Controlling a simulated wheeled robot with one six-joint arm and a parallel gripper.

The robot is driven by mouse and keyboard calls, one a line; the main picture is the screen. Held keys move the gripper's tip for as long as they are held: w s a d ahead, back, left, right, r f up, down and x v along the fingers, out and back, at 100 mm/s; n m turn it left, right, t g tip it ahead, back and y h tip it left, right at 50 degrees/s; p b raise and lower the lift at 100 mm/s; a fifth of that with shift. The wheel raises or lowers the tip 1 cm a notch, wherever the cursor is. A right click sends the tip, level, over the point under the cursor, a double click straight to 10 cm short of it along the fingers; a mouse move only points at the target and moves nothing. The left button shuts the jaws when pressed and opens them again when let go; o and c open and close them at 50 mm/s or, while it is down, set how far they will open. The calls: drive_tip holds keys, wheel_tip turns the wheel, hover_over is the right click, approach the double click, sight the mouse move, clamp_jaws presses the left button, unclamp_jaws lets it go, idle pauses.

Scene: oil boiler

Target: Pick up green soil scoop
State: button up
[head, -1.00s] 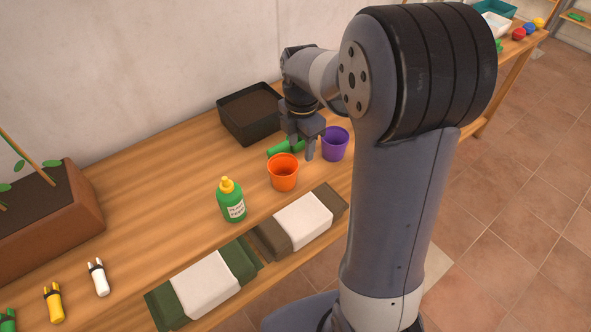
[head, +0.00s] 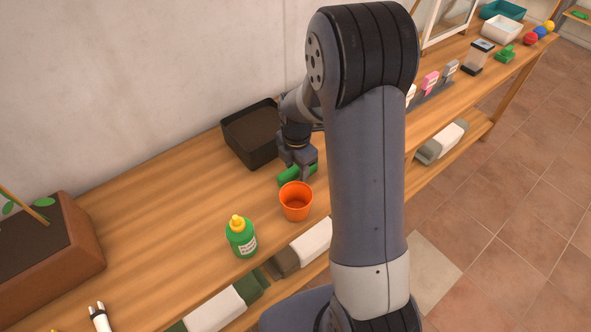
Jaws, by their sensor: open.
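The green soil scoop (head: 288,175) lies on the wooden bench between the black soil tray and the orange pot. Only part of it shows; my gripper covers some of it. My gripper (head: 301,171) points down at the scoop, with its fingers open. From this view I cannot tell whether the fingers are around the scoop or just above it, or whether they touch it.
The orange pot (head: 296,202) stands close in front of my gripper. The black soil tray (head: 236,145) is just behind it. A green bottle with a yellow cap (head: 241,238) stands nearer the front edge.

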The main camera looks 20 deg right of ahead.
sight(296, 167)
clamp_jaws()
idle(0.5)
drive_tip(key=shift+r, duration=0.1)
wheel_tip(296, 167, up, 10)
drive_tip(key=shift+f+b, duration=0.1)
drive_tip(key=shift+b, duration=0.3)
